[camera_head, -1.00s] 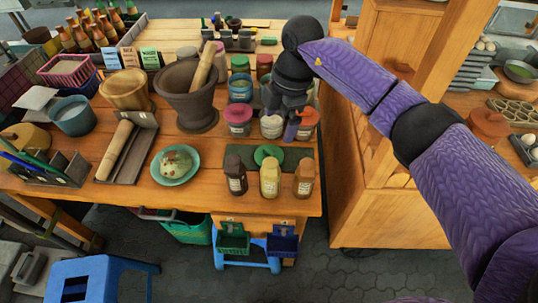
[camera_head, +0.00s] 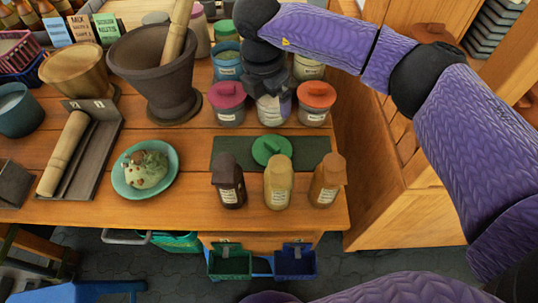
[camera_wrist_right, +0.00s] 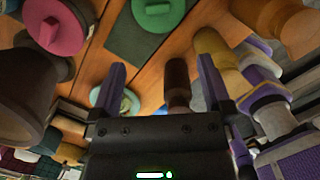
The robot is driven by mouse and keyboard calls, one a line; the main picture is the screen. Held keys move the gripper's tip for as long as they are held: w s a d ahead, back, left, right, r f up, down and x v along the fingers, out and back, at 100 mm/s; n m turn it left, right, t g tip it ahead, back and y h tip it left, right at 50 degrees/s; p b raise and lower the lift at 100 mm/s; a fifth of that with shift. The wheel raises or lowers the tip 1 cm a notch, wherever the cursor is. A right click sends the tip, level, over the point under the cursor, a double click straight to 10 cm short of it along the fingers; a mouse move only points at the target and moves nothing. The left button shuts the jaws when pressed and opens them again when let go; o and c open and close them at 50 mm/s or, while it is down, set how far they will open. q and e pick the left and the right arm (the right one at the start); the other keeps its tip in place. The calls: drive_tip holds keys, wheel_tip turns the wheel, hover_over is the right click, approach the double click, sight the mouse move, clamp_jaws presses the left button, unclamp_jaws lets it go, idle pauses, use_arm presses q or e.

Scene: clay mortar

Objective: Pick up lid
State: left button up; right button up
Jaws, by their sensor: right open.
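A green lid (camera_head: 271,150) with a raised handle lies on a dark mat (camera_head: 231,150) near the front of the wooden table. In the right wrist view the green lid (camera_wrist_right: 158,12) is at the top, ahead of my fingers. My right gripper (camera_head: 277,100) is over the jars just behind the mat, apart from the lid. In the right wrist view my right gripper (camera_wrist_right: 160,68) has its two purple fingers spread with nothing held between them. A pale jar (camera_head: 273,112) is partly hidden behind the gripper. My left gripper is out of view.
A pink-lidded jar (camera_head: 227,103) and an orange-lidded jar (camera_head: 315,103) flank the gripper. Three bottles, one of them yellow (camera_head: 278,184), stand in front of the mat. A dark mortar (camera_head: 160,75) and a teal plate (camera_head: 171,177) are to the left.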

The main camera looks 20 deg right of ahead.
drive_tip(key=b, duration=0.5)
approach(272, 144)
drive_tip(key=f+b, duration=0.1)
drive_tip(key=f, duration=0.2)
drive_tip(key=f+b, duration=0.1)
drive_tip(key=f, duration=0.2)
drive_tip(key=d+f+b, duration=0.1)
drive_tip(key=f, duration=0.2)
drive_tip(key=shift+w+f+b, duration=0.2)
drive_tip(key=shift+w+b, duration=0.15)
drive_tip(key=shift+w, duration=0.05)
drive_tip(key=shift+f, duration=0.1)
drive_tip(key=c, duration=1.1)
drive_tip(key=shift+c, duration=0.6)
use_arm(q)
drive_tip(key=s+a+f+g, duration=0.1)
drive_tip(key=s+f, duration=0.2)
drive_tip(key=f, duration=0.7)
use_arm(e)
drive_tip(key=shift+r, duration=0.2)
